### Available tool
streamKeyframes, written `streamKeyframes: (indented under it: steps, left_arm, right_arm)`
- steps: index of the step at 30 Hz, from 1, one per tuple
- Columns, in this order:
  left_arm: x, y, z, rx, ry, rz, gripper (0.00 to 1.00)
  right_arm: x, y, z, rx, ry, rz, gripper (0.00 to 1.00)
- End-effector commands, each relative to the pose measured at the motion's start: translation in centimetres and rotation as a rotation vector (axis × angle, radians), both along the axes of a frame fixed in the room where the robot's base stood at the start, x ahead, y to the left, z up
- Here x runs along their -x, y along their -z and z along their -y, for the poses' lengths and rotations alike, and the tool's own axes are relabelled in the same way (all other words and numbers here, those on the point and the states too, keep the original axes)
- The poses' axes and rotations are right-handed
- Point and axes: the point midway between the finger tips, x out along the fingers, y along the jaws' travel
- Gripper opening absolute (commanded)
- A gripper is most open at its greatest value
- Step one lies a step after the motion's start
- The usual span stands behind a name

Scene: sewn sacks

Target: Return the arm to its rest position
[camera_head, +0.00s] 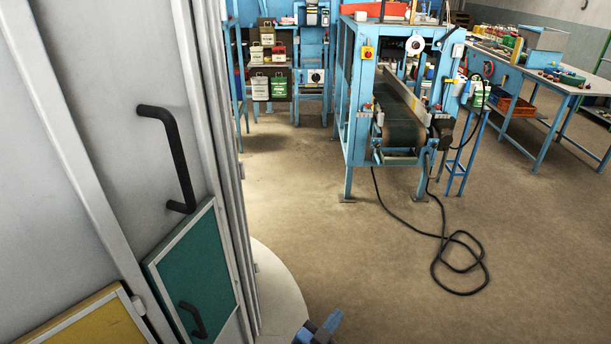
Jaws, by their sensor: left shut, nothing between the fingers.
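My left gripper (320,329) shows only in part at the bottom edge of the head view, as a small blue and dark shape. It is shut, with nothing held. Most of its arm is out of the frame. My right gripper is not in view.
Tall grey panels (95,100) with a black handle (172,160), a green panel (195,275) and a yellow panel (85,325) stand close at left. A blue-framed conveyor (400,128) stands ahead, its black cable (455,240) looped on open floor. A workbench (545,78) is at right.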

Motion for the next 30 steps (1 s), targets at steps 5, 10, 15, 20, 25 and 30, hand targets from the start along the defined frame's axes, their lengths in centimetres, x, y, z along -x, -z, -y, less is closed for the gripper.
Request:
streamKeyframes:
  steps: [5, 10, 15, 20, 25, 30]
  left_arm:
    - [4.1, -2.6, -9.3, 0.200, -0.118, 0.101, 0.00]
    - [9.2, -5.1, -16.8, 0.321, -0.235, 0.175, 0.00]
    - [14.4, -6.3, -22.5, 0.349, -0.366, 0.192, 0.00]
    - [18.1, -5.1, -25.8, 0.313, -0.482, 0.126, 0.00]
    - [20.7, -3.3, -27.6, 0.284, -0.567, 0.059, 0.00]
    - [21.1, -3.0, -28.0, 0.279, -0.586, 0.050, 0.00]
  right_arm:
    - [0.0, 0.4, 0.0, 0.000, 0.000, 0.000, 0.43]
    - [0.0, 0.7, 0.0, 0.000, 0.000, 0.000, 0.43]
    - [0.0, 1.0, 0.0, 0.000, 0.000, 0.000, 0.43]
    - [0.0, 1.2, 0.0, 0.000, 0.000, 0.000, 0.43]
    - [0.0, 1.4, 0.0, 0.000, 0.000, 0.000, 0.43]
    - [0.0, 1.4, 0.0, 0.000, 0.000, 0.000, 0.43]
